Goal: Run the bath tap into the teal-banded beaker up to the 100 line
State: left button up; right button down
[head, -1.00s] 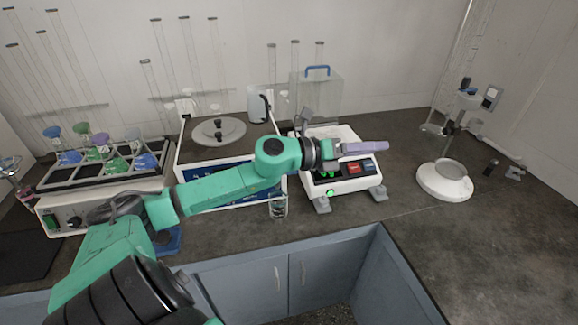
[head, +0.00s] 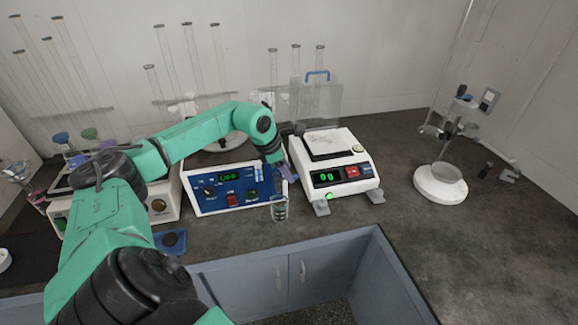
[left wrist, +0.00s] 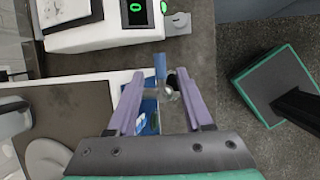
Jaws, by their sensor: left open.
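The bath (head: 208,204) is a white box with a blue front panel and a lit green display, at the middle left of the bench. A small clear beaker (head: 279,210) stands at its front right corner; I cannot make out its band colour or its lines. My left gripper (head: 289,172) points down just above the beaker, beside the bath's right end. In the left wrist view its lavender fingers (left wrist: 160,75) are apart, with a blue-handled metal tap (left wrist: 160,68) showing between them. Whether they touch it I cannot tell. My right gripper is out of view.
A balance (head: 349,184) with a green readout stands close on the right. A flask shaker (head: 157,205) is on the left, with a blue pad (head: 170,241) before it. A white-based stand (head: 440,192) is far right. The bench between balance and stand is clear.

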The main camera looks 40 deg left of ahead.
pick_arm(q)
jog(key=shift+x, duration=1.05)
grip_shut()
jog(key=shift+r, duration=0.1)
dwell(0.4)
